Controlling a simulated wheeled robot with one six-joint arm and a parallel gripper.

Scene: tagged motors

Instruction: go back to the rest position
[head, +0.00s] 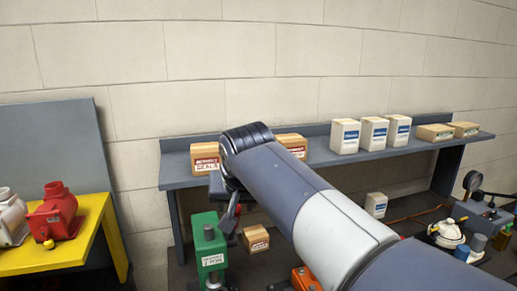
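My arm reaches from the lower right towards the middle of the head view, and its wrist hides part of the shelf. My gripper (231,222) hangs below the wrist, small, dark and partly hidden. I cannot tell whether its fingers are open or shut. A green motor (209,251) with a white tag stands upright just left of the gripper. I cannot tell whether they touch. A red motor (56,212) and a white motor (11,218) stand on the yellow table at the left. An orange thing (304,278) shows partly beside my arm at the bottom.
A grey shelf (340,160) along the wall carries cardboard boxes (205,157) and several white boxes (345,136). A cardboard box (256,238) lies below it. The yellow table (75,250) stands left. A gauge (472,181) and bottles (477,245) crowd the right. Open space lies above the shelf.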

